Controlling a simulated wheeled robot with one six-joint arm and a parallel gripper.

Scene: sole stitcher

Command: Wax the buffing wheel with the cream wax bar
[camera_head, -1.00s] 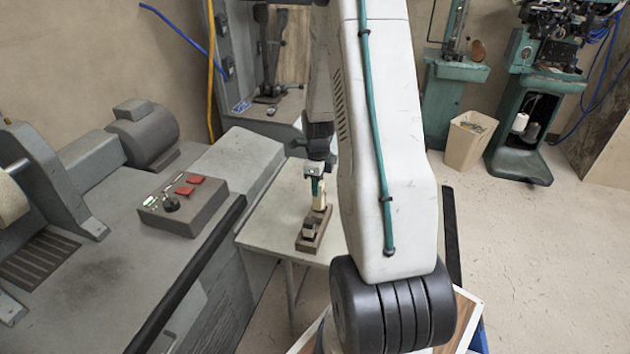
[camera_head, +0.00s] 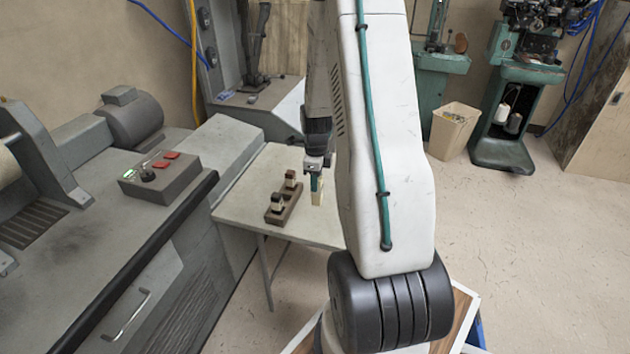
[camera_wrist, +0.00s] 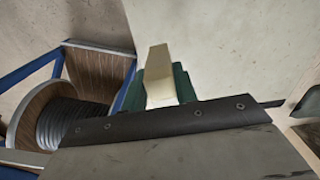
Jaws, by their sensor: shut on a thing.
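My gripper (camera_head: 316,182) is shut on the cream wax bar (camera_head: 317,198). The bar hangs below the fingers, to the right of the wooden holder and apart from it. In the wrist view the cream bar (camera_wrist: 158,68) sticks out between the green fingers (camera_wrist: 182,82). The brown holder (camera_head: 283,207) stands on the small pale table (camera_head: 240,205) with other small blocks in it. The pale buffing wheel (camera_head: 7,165) shows only in part at the far left edge, on the grey machine.
A control box (camera_head: 160,180) with red buttons sits on the grey machine bench (camera_head: 90,240), between wheel and table.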

